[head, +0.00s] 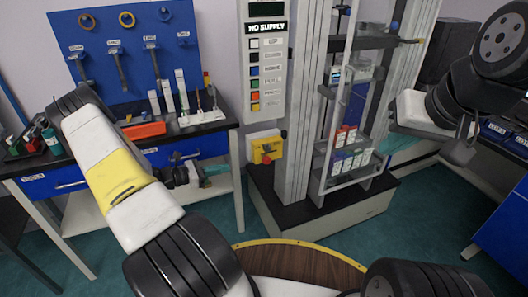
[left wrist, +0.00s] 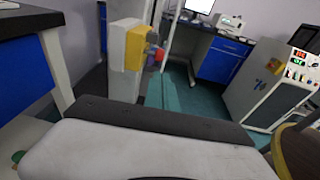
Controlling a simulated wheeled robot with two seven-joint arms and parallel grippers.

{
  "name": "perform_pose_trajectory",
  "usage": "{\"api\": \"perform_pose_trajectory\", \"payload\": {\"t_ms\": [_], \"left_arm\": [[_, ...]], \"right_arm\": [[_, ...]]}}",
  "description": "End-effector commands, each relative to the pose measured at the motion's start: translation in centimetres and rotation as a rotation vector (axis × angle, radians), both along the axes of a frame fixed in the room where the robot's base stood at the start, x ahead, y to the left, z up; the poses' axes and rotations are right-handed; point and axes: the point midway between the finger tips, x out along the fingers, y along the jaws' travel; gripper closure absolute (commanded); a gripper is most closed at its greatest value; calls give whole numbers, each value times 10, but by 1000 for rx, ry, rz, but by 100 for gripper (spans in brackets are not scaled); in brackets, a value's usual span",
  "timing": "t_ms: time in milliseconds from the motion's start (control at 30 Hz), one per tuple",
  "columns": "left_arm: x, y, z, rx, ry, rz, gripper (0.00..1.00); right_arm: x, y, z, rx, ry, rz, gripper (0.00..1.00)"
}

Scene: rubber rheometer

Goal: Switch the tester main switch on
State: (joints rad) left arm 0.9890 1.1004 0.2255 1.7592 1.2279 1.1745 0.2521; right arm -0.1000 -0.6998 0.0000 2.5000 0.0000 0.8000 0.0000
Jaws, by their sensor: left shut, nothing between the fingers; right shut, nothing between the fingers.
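The tester main switch is a yellow box with a red knob (head: 266,149) on the side of the tester column, below the button panel. It also shows in the left wrist view, a yellow box (left wrist: 135,47) with a red part on its right face. The knob's exact position is too small to tell. My left gripper (head: 192,174) is left of the switch and a little lower, in front of the blue bench, apart from the switch. It is shut and empty, partly hidden by my forearm. My right gripper (head: 461,145) is shut and empty at the far right.
The tester panel (head: 267,60) reads "NO SUPPLY" above a column of coloured buttons. The tool bench (head: 70,175) stands left, with an orange tray (head: 144,130). A rack of small boxes (head: 350,150) is right of the column. A round wooden top (head: 300,258) lies in front.

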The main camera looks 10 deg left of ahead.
Motion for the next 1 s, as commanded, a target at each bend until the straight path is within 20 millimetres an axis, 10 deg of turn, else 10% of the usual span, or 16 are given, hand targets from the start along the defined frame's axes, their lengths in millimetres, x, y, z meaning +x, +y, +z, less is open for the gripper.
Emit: {"api": "perform_pose_trajectory", "payload": {"t_ms": [1000], "left_arm": [[85,-108,-22,3,0,-1,100]], "right_arm": [[0,0,0,0,0,0,100]]}}
